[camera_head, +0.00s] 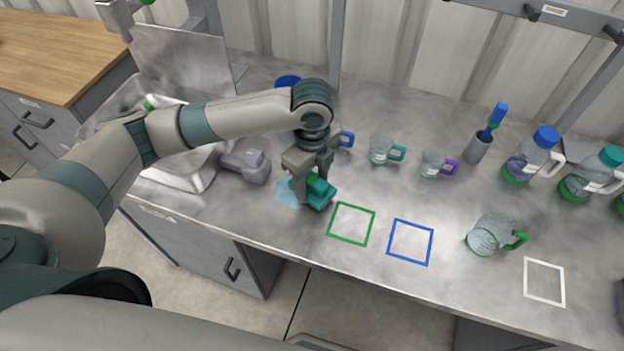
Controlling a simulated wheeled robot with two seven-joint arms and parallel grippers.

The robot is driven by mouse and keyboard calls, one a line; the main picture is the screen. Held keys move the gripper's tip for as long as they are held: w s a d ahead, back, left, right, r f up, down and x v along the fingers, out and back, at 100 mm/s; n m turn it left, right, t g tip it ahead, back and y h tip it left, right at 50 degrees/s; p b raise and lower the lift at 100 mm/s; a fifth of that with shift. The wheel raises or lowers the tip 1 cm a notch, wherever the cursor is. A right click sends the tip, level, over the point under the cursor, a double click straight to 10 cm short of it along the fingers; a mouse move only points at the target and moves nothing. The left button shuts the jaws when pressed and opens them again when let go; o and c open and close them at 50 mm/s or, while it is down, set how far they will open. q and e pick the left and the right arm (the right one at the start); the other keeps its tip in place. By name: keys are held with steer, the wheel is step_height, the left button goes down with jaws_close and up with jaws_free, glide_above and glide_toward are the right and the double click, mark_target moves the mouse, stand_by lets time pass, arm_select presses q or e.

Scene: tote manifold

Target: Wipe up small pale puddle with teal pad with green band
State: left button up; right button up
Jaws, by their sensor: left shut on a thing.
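The teal pad with green band (321,194) is in the head view, on or just above the steel counter left of the green square outline. My left gripper (308,188) is shut on the pad from above. The small pale puddle (287,192) is a light blue patch on the counter, showing just left of the pad. The pad and gripper cover part of it. Whether the pad presses on the counter I cannot tell. My right gripper is not in view.
Green (351,224), blue (410,242) and white (543,282) square outlines mark the counter. Mugs (381,150), a brush holder (478,148) and bottles (529,163) stand behind. A metal sink (190,175) is at left.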

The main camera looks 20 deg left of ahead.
arm_select(q)
steer(key=shift+f, duration=0.9)
steer(key=shift+a+r+p, duration=0.2)
steer(key=shift+a+p, duration=0.5)
steer(key=shift+a, duration=0.95)
steer(key=shift+f, duration=0.1)
steer(key=shift+a, duration=0.1)
steer(key=shift+w+a+p, duration=0.1)
steer(key=shift+a+p, duration=0.8)
steer(key=shift+a, duration=0.6)
steer(key=shift+a+f, duration=0.1)
